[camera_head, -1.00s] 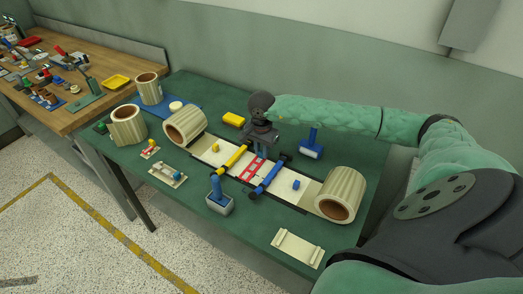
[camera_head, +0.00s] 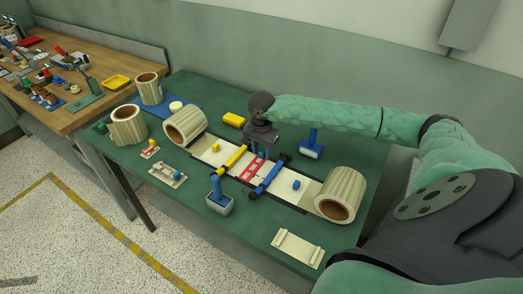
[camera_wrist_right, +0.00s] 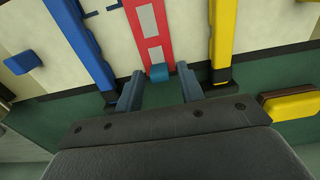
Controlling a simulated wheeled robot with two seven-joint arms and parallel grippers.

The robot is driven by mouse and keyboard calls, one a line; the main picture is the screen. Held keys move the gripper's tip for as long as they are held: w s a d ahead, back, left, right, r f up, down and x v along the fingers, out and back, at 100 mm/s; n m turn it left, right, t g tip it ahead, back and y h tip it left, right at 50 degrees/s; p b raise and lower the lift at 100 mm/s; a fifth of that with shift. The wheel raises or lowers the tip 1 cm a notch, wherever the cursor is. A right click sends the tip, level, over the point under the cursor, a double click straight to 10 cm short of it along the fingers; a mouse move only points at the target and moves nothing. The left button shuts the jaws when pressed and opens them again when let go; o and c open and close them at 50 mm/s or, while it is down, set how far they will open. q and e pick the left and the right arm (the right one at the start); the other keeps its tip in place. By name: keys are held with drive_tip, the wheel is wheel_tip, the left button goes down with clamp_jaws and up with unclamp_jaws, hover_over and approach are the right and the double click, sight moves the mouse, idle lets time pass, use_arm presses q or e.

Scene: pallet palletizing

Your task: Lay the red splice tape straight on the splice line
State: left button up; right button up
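The red splice tape (camera_head: 251,171), red with pale patches, lies across the pale strip between a yellow bar (camera_head: 230,160) and a blue bar (camera_head: 268,177). In the right wrist view the tape (camera_wrist_right: 165,25) runs roughly parallel to both bars, with a small blue tab (camera_wrist_right: 159,72) at its near end. My right gripper (camera_head: 261,150) is over the tape's far end. Its fingers (camera_wrist_right: 159,82) are open, apart on either side of the tab, with nothing held. The splice line under the tape cannot be made out. My left gripper is out of view.
A blue-handled roller (camera_head: 311,144) and a yellow block (camera_head: 233,119) lie behind. A blue-handled tool (camera_head: 218,197) and a cream tray (camera_head: 298,248) lie in front.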

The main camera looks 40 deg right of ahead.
wheel_tip(320, 180, up, 7)
drive_tip(key=shift+p, duration=0.3)
idle(1.1)
idle(0.4)
